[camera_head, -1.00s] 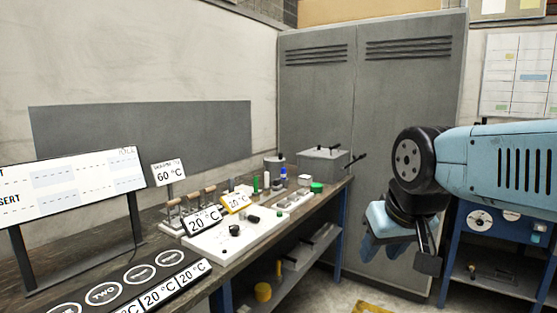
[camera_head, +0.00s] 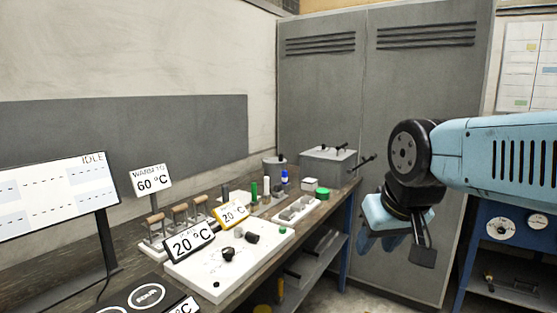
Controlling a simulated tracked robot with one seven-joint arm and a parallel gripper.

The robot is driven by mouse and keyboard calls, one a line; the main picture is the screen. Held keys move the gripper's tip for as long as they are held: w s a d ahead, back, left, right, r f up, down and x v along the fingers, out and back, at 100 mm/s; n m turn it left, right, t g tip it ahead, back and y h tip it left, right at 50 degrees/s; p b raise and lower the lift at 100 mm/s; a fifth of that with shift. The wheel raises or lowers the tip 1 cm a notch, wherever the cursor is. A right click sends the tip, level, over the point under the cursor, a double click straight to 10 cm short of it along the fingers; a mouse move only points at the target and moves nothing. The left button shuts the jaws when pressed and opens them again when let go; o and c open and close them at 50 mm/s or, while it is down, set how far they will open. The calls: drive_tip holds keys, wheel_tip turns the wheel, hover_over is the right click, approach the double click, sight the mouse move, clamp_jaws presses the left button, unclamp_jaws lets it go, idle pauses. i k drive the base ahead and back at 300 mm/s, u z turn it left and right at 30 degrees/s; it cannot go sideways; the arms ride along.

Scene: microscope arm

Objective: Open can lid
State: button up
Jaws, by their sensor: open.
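A small round grey can (camera_head: 274,166) with a dark knob on its lid stands at the back of the workbench. Its lid looks closed, though it is small in view. A grey box (camera_head: 328,165) with a black handle on its flat lid stands to its right. I cannot tell for certain which of the two is the task's can. My gripper (camera_head: 393,246) hangs at the right in front of the grey cabinet. It is open and empty, pointing down, to the right of both containers and apart from them.
The workbench (camera_head: 140,231) runs along the left wall. It carries a white board (camera_head: 205,275) with black knobs, a yellow-framed display (camera_head: 233,212), wooden-handled tools (camera_head: 178,215), small bottles and a monitor (camera_head: 60,196). A tall grey cabinet (camera_head: 420,110) stands behind. A blue cart (camera_head: 515,235) is at the right.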

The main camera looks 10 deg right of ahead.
sight(280, 160)
drive_tip(key=z, duration=0.1)
drive_tip(key=i, duration=0.55)
drive_tip(key=z, duration=0.45)
drive_tip(key=i, duration=1.9)
drive_tip(key=u, duration=0.45)
